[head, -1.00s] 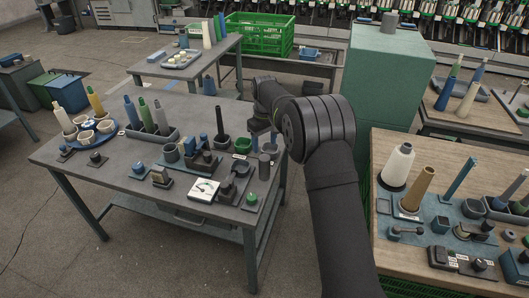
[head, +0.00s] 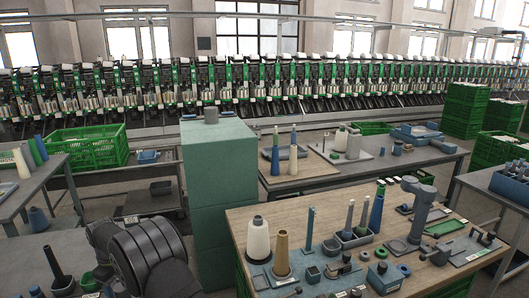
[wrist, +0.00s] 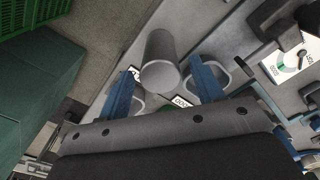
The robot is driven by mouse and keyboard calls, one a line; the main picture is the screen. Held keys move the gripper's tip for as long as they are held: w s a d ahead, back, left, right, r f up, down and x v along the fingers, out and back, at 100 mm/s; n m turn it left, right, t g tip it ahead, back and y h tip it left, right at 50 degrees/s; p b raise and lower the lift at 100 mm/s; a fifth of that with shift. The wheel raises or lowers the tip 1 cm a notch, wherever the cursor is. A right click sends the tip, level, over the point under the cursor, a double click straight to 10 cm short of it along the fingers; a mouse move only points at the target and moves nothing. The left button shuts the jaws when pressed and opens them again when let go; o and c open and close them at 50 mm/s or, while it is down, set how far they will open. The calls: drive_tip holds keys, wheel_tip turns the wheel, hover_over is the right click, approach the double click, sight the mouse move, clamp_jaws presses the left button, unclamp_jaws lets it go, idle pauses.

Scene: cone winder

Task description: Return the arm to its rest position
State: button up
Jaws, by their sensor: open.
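In the wrist view my gripper (wrist: 164,84) is open, with its two blue fingers spread apart. A plain grey cylinder (wrist: 160,62) shows between the fingers in the picture; I cannot tell how far below them it stands. Nothing is clamped in the fingers. In the head view only part of my dark arm shows at the lower left, and my gripper is hidden there.
A green cabinet (head: 218,165) stands beside my arm. A wooden-topped table (head: 385,235) at the right holds a white cone (head: 258,240), a tan cone (head: 282,255) and several small parts.

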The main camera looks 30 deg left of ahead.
wheel_tip(320, 180, down, 4)
drive_tip(key=shift+f, duration=0.15)
drive_tip(key=shift+r, duration=1.95)
drive_tip(key=shift+f, duration=0.1)
